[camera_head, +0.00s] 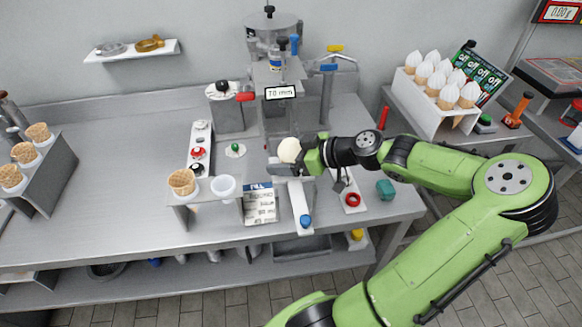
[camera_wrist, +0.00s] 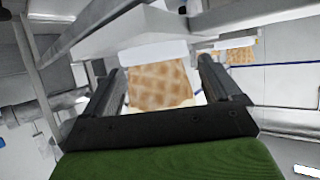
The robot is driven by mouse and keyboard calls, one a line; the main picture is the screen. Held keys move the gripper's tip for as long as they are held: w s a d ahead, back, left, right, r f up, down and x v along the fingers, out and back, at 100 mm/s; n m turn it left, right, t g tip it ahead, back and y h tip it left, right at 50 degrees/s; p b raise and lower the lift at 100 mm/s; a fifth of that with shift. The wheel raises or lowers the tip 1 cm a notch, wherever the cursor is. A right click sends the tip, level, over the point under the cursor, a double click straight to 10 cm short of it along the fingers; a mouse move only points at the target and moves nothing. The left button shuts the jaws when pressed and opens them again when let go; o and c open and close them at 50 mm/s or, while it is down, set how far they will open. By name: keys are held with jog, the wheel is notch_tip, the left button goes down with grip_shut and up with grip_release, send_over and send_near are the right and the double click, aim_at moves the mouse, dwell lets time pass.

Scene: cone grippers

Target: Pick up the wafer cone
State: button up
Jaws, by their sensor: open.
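My gripper (camera_head: 292,157) is at the machine in the middle of the bench. In the wrist view, my gripper (camera_wrist: 162,72) has its two dark fingers apart, with a waffle-patterned wafer cone (camera_wrist: 158,86) between them. Gaps show beside the cone, and a pale bar covers its upper end. In the head view a round cream-coloured thing (camera_head: 289,150) shows at my fingertips; I cannot tell if it is this cone's top. A second waffle piece (camera_wrist: 240,56) is further right in the wrist view.
Several cones stand in a grey rack (camera_head: 50,178) at left. White-topped cones fill a white rack (camera_head: 424,118) at right. The bench's left middle is clear.

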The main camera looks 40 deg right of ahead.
jog(key=shift+w+f, duration=0.15)
jog(key=shift+w, duration=0.15)
jog(key=shift+s, duration=0.1)
jog(key=c, duration=0.8)
